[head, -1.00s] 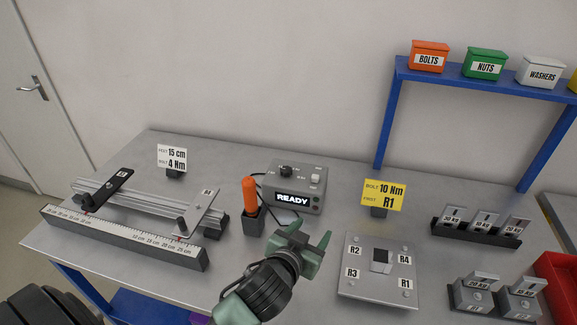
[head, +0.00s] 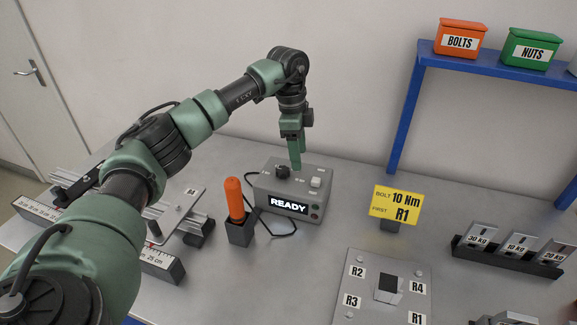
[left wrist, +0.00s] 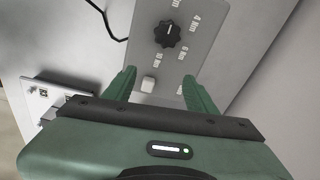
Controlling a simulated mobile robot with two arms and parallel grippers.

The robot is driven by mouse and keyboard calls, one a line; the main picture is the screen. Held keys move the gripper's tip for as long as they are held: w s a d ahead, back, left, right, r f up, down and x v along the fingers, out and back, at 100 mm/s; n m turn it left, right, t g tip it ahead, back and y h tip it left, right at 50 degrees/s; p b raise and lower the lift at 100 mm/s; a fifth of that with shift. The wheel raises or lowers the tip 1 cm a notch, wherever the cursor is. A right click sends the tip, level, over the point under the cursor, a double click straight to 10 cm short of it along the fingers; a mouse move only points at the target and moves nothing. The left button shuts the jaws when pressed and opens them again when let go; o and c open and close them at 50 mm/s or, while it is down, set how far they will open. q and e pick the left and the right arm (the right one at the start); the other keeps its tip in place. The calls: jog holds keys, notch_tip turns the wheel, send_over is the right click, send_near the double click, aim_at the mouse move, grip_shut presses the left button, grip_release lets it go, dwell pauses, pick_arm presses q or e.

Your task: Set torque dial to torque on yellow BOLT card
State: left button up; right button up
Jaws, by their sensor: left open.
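The grey controller box (head: 262,196) stands at the back middle of the table, with a display reading READY. Its black torque dial (head: 283,172) is on the top face, beside a light push button (head: 316,182). My left gripper (head: 296,165) points down above the box. Its fingers (left wrist: 158,88) are spread and empty, with the dial beyond their tips. The yellow BOLT card (head: 397,204) reads 10 Nm, FIRST R1. My right gripper is not in view.
An orange-handled driver (head: 234,198) stands in a dark holder left of the box. A plate (head: 360,310) labelled R1 to R4 lies in front of the card. Weights (head: 516,243) stand at right. A blue shelf (head: 500,68) carries bins. A ruler fixture (head: 160,262) is at left.

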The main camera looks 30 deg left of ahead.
aim_at(283, 169)
pick_arm(q)
jog(key=shift+n+g+y, duration=0.3)
jog(key=shift+n+y, duration=0.3)
jog(key=shift+n, duration=0.1)
jog(key=a, duration=0.1)
jog(key=a+r, duration=0.1)
jog(key=s+a, duration=0.1)
jog(key=a, duration=0.1)
jog(key=shift+r, duration=0.3)
jog(key=shift+s+a+f, duration=0.1)
jog(key=shift+s+f, duration=0.05)
jog(key=shift+f, duration=0.2)
notch_tip(283, 169, down, 7)
jog(key=shift+r+p, duration=0.15)
jog(key=shift+p, duration=0.75)
grip_shut()
